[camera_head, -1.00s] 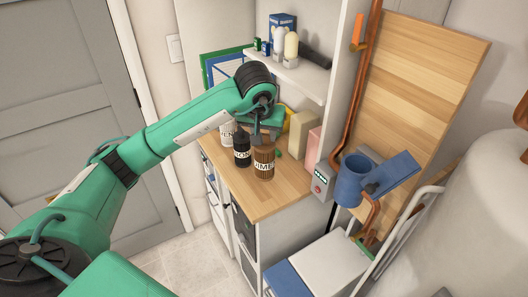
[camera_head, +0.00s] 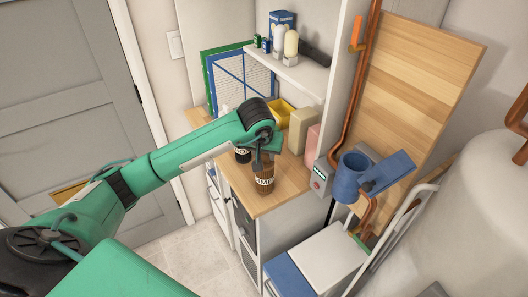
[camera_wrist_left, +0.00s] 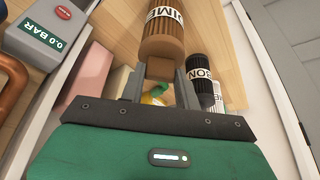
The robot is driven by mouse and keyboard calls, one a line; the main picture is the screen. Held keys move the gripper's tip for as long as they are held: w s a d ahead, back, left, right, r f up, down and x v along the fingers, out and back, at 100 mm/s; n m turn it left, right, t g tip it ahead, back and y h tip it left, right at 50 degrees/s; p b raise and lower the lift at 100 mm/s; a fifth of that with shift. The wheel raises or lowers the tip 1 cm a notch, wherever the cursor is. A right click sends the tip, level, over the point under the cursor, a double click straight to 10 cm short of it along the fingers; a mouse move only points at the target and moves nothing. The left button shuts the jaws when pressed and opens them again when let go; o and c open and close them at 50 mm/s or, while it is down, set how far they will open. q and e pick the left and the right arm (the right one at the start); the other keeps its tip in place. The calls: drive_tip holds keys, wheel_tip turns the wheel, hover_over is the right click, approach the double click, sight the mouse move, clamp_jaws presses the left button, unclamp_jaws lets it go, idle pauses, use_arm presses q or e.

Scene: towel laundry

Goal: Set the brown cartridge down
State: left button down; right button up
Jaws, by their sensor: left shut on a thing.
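The brown cartridge (camera_head: 264,182) has a white lettered band and is upright at the front part of the wooden counter (camera_head: 262,205). My left gripper (camera_head: 265,158) comes from above and is shut on its narrower top. In the left wrist view the two fingers (camera_wrist_left: 160,82) hold the brown cartridge (camera_wrist_left: 163,38) by this neck. Whether its base touches the counter is hard to tell. A black cartridge (camera_head: 243,156) stands beside it, partly behind my arm. A white cartridge (camera_wrist_left: 217,97) shows beyond the black one in the left wrist view. My right gripper is out of view.
A pink box (camera_head: 313,143), a beige box (camera_head: 300,128) and a yellow bin (camera_head: 281,113) line the counter's back. A grey gauge box (camera_head: 322,176) sits at the right. A shelf (camera_head: 300,75) with bottles hangs above. Bare counter lies around the cartridge's front.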

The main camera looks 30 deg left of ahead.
use_arm(q)
drive_tip(key=c, duration=1.5)
unclamp_jaws()
drive_tip(key=shift+f, duration=0.2)
drive_tip(key=o, duration=0.5)
drive_tip(key=shift+r, duration=0.1)
drive_tip(key=shift+r, duration=0.25)
drive_tip(key=shift+b+v, duration=1.65)
drive_tip(key=shift+v, duration=4.25)
